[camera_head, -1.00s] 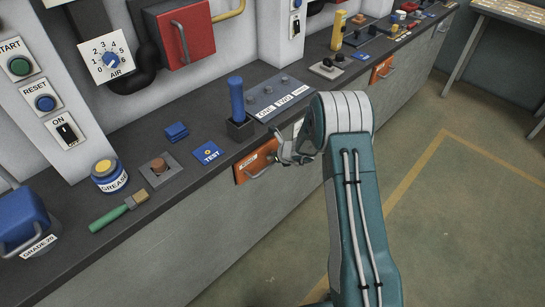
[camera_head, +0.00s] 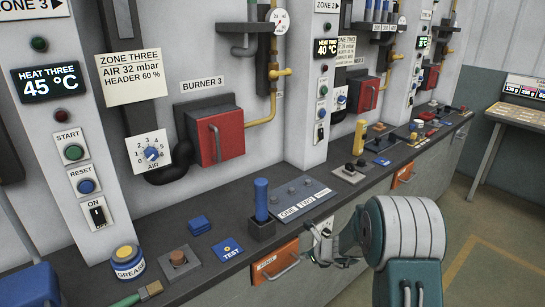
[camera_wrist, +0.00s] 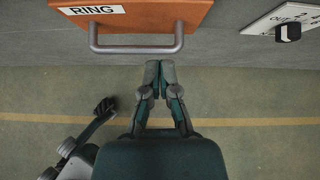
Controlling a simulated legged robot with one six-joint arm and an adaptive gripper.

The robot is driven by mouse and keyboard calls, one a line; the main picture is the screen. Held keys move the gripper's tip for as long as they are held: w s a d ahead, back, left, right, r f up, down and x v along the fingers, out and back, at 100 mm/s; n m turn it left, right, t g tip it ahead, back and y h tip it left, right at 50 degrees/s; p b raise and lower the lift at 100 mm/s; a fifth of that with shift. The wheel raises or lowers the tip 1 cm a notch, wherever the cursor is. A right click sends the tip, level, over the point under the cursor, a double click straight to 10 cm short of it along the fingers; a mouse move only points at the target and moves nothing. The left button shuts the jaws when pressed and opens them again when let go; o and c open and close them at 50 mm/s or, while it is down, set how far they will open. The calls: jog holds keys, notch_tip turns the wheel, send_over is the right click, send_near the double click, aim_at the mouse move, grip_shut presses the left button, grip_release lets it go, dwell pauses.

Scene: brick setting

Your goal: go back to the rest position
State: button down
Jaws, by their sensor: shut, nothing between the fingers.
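My gripper (camera_head: 328,252) is in front of the bench's front face, just right of the orange drawer (camera_head: 272,264) in the head view. In the wrist view my gripper (camera_wrist: 160,66) has its two fingertips together with nothing between them. The same orange drawer, labelled RING (camera_wrist: 150,14), is at the top there. Its grey bar handle (camera_wrist: 135,49) lies just beyond the fingertips in the picture. The fingers are not around the handle. The drawer looks closed.
The dark bench top (camera_head: 215,240) holds a blue lever (camera_head: 261,200), a grease jar (camera_head: 128,262) and a brush. A white OUT knob plate (camera_wrist: 288,22) is right of the drawer. Open floor (camera_wrist: 250,145) lies in front of the bench.

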jog(key=s+a+r+n+g, duration=0.1)
jog(key=s+a+r+n, duration=0.1)
jog(key=s+r+n, duration=0.7)
jog(key=s+a+r+n+g, duration=0.1)
jog(key=s+a+r+n, duration=0.1)
jog(key=s+r+n, duration=0.75)
jog(key=s+d+r+n+h, duration=0.2)
jog(key=s+d+r+n, duration=0.1)
jog(key=s, duration=0.6)
jog(key=s+d+r+n+h, duration=0.3)
jog(key=s+n, duration=0.3)
jog(key=s, duration=0.4)
jog(key=shift+r, duration=0.8)
jog(key=shift+n, duration=0.25)
